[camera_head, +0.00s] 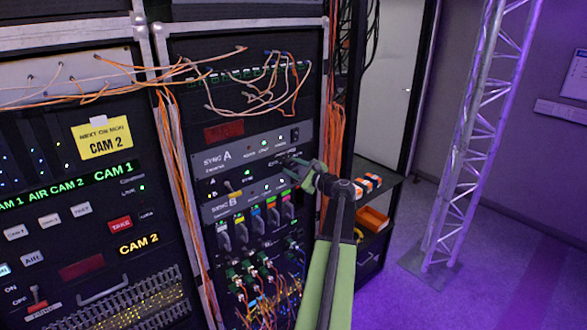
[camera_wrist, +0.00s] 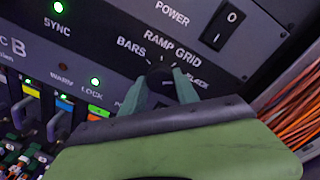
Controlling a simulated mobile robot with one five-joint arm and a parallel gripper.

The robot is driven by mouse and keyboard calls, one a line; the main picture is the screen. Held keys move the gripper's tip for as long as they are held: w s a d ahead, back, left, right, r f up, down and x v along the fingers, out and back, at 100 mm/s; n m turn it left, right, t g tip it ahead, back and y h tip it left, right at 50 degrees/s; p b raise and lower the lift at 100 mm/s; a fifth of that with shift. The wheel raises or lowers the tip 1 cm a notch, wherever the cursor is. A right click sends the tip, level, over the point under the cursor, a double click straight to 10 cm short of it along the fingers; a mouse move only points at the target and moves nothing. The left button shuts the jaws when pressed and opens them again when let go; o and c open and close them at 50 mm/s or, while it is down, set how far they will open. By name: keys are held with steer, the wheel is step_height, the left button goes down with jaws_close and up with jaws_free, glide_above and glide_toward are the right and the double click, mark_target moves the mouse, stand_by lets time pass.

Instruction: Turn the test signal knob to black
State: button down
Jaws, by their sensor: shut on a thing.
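The test signal knob (camera_wrist: 159,76) is a small dark round knob in the wrist view, on a dark panel. The labels BARS, RAMP, GRID and BLACK fan around it, with BLACK at its right. My gripper (camera_wrist: 160,88) reaches it from below, with a green finger on either side, shut on it. Where the knob's pointer stands I cannot tell. In the head view my green gripper (camera_head: 303,175) is at the right side of the sync panels, and the knob is mostly hidden there.
A POWER rocker switch (camera_wrist: 222,24) sits just above right of the knob. Orange cables (camera_wrist: 298,112) hang close at the right. Patch cables (camera_head: 265,90) cross above. A shelf with an orange bin (camera_head: 373,219) stands right of the rack.

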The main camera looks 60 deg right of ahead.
steer(key=shift+m, duration=0.5)
stand_by(0.3)
steer(key=c, duration=0.9)
jaws_free()
steer(key=shift+s, duration=0.1)
steer(key=v, duration=1.7)
steer(key=shift+s+f+p, duration=0.1)
steer(key=shift+s+p, duration=0.05)
steer(key=shift+p, duration=0.15)
